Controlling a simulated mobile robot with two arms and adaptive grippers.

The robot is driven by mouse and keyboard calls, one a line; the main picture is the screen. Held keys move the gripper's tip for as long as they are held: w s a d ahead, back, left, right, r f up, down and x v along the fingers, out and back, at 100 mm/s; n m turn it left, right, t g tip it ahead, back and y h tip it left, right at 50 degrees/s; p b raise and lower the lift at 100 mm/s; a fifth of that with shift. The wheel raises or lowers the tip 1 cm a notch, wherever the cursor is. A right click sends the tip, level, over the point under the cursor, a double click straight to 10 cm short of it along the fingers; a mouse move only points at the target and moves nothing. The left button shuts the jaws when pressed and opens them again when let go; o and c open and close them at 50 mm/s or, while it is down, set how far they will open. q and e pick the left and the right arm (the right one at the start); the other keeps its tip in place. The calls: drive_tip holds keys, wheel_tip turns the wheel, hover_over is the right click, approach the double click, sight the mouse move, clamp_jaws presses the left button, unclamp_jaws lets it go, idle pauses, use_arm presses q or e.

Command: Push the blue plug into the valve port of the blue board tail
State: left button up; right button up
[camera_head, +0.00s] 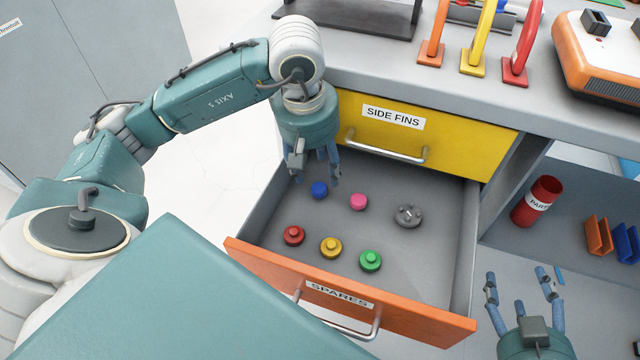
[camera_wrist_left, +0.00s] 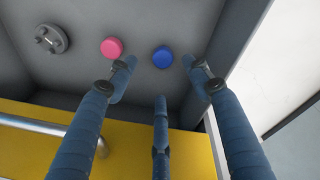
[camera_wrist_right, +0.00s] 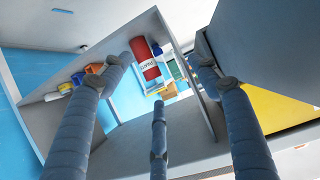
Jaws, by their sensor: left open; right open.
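The blue plug (camera_head: 320,189) lies in the open orange SPARES drawer, near its back left. It also shows in the left wrist view (camera_wrist_left: 162,57), just beyond and between the fingertips. My left gripper (camera_head: 318,178) is open and empty, pointing down over the back left of the drawer beside the blue plug. The fingers stand apart from the plug, and I cannot tell the exact height gap. My right gripper (camera_head: 522,285) is open and empty at the lower right, outside the drawer. It points at the shelf bay in the right wrist view. The blue board tail and its valve port are not in view.
A pink plug (camera_head: 358,202), a grey valve part (camera_head: 408,215) and red (camera_head: 293,235), yellow (camera_head: 331,247) and green (camera_head: 370,260) plugs share the drawer. The yellow SIDE FINS drawer (camera_head: 450,140) is shut above. A red PARTS tube (camera_head: 537,202) stands right.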

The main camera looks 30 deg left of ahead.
sight(319, 187)
use_arm(q)
wheel_tip(319, 187, down, 2)
drive_tip(key=shift+w+f, duration=0.15)
drive_tip(key=f, duration=0.1)
drive_tip(key=f+b, duration=0.1)
drive_tip(key=f, duration=0.1)
drive_tip(key=f+b, duration=0.1)
drive_tip(key=shift+w+a+f, duration=0.25)
drive_tip(key=shift+w, duration=0.05)
drive_tip(key=shift+f, duration=0.15)
drive_tip(key=c, duration=1)
use_arm(e)
drive_tip(key=w+a+r+t+y, duration=0.2)
drive_tip(key=r+t, duration=0.4)
drive_tip(key=r, duration=0.6)
drive_tip(key=shift+w+a+r, duration=0.15)
drive_tip(key=shift+w+a, duration=0.05)
drive_tip(key=shift+w, duration=0.4)
